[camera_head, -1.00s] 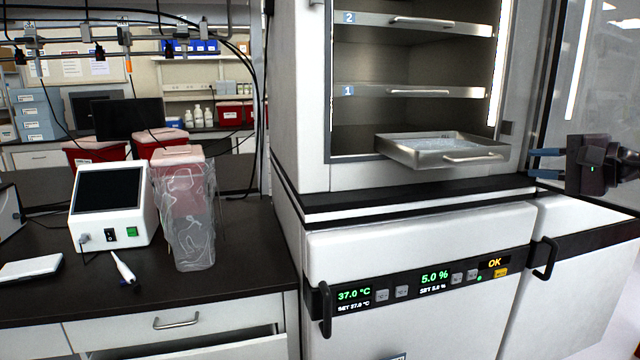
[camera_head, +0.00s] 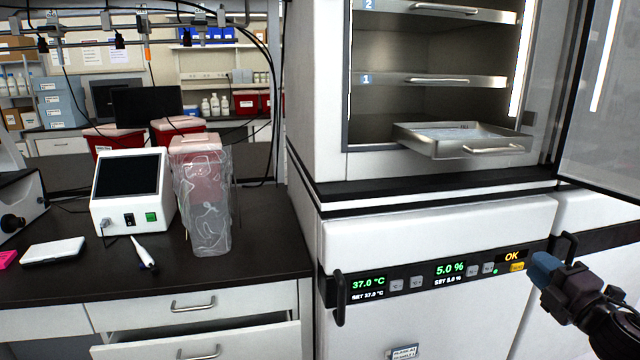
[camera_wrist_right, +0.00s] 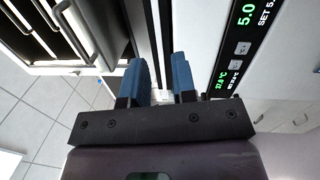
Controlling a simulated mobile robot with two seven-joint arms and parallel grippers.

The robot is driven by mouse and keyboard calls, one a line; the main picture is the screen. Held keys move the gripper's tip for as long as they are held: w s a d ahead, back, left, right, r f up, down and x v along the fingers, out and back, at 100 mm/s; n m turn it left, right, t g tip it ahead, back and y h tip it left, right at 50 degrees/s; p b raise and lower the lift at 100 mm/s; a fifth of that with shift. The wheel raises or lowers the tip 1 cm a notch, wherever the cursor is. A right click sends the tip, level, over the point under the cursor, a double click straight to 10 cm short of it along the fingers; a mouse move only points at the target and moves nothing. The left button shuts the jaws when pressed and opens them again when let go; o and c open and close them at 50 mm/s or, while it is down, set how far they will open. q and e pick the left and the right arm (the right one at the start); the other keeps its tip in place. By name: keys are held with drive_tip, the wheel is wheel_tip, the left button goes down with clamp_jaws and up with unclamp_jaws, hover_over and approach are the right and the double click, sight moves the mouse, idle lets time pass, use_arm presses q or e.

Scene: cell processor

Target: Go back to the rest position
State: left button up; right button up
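My right gripper (camera_head: 540,272) is in the lower right of the head view, in front of the white cell processor cabinet (camera_head: 440,224) and near the right end of its control panel. The right wrist view shows its two blue fingers (camera_wrist_right: 160,82) apart, with nothing between them. The arm comes in from the lower right corner. My left gripper is not in view.
The cabinet is open above, with a metal tray (camera_head: 462,140) sticking out of the lowest level. A glass door (camera_head: 603,110) stands open at right. At left, a dark bench (camera_head: 70,280) holds a white screen device (camera_head: 132,190) and a bagged red container (camera_head: 205,200). A drawer (camera_head: 200,345) is pulled out.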

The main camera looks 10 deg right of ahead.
drive_tip(key=s+a+f+m+g+h, duration=0.1)
drive_tip(key=s+a+f+m, duration=0.1)
drive_tip(key=s+f+m, duration=0.3)
drive_tip(key=a+f+m+g, duration=0.2)
drive_tip(key=f+m, duration=0.1)
drive_tip(key=f, duration=0.5)
drive_tip(key=s+a+f+m+g+h, duration=0.1)
drive_tip(key=s+a+f+m, duration=0.2)
drive_tip(key=f, duration=0.3)
drive_tip(key=s+a+f+m+g, duration=0.4)
drive_tip(key=s+a+f+m, duration=0.3)
drive_tip(key=s+a+f, duration=0.7)
drive_tip(key=shift+s+a+f+m+y, duration=0.2)
drive_tip(key=shift+s+a+m+y, duration=0.15)
drive_tip(key=shift+s, duration=0.6)
